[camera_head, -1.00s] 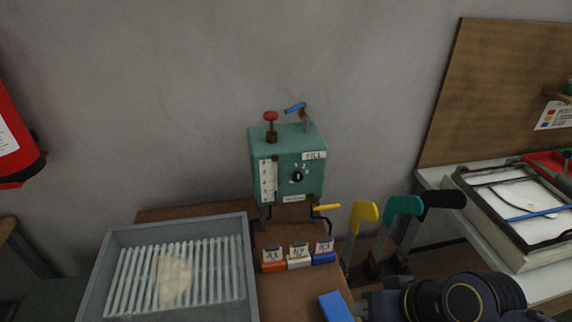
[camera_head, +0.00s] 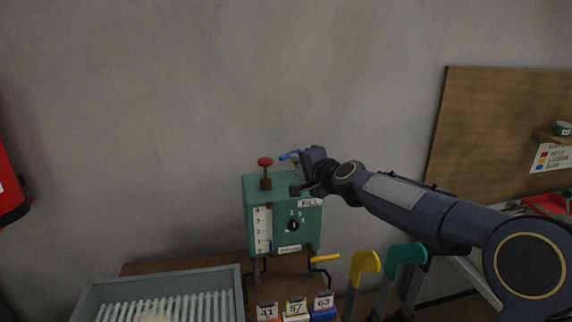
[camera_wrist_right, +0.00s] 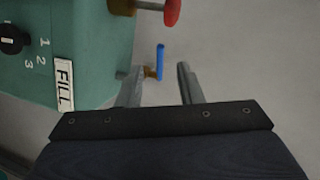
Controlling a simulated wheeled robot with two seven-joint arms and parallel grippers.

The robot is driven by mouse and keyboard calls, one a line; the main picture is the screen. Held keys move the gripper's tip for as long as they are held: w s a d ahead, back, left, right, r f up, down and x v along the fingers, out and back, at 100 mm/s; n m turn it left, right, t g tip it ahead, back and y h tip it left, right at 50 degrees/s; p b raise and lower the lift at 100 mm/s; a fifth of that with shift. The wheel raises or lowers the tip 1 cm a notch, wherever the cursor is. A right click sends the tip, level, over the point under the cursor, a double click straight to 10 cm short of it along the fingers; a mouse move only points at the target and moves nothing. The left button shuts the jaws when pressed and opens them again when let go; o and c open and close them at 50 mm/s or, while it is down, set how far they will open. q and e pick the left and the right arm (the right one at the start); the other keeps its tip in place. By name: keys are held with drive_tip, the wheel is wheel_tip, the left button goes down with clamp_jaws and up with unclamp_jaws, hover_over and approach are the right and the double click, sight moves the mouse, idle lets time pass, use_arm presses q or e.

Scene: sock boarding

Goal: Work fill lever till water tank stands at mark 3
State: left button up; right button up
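The green water tank (camera_head: 255,195) stands on the brown bench by the wall, with a FILL label (camera_head: 310,202), a dial (camera_head: 293,226) and a white numbered gauge (camera_head: 262,231). Some blue shows low on the gauge, near its bottom mark; the exact level is too small to read. The blue-handled fill lever (camera_head: 289,155) is at the tank's top right; its handle also shows in the right wrist view (camera_wrist_right: 160,61). My right gripper (camera_wrist_right: 158,78) is open beside the lever, the blue handle seen between and beyond its fingers. My left gripper is out of view.
A red knob (camera_head: 265,161) rises from the tank top. A yellow-handled tap (camera_head: 325,257) is low on its right. Numbered blocks (camera_head: 295,310) and a grey slatted tray (camera_head: 100,290) lie in front. Yellow and teal handles (camera_head: 366,262) stand right, below my arm.

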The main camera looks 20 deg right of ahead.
sight(287, 157)
drive_tip(key=shift+m+t+h, duration=0.3)
drive_tip(key=shift+m, duration=0.6)
drive_tip(key=w, duration=0.2)
drive_tip(key=w+f, duration=0.1)
drive_tip(key=w, duration=0.1)
drive_tip(key=shift+d, duration=0.4)
drive_tip(key=shift+w+f, duration=0.1)
drive_tip(key=shift+w, duration=0.25)
drive_tip(key=p+x, duration=0.2)
drive_tip(key=x, duration=0.4)
drive_tip(key=shift+w+p, duration=0.35)
drive_tip(key=shift+w+a+f, duration=0.1)
drive_tip(key=shift+w, duration=0.25)
clamp_jaws()
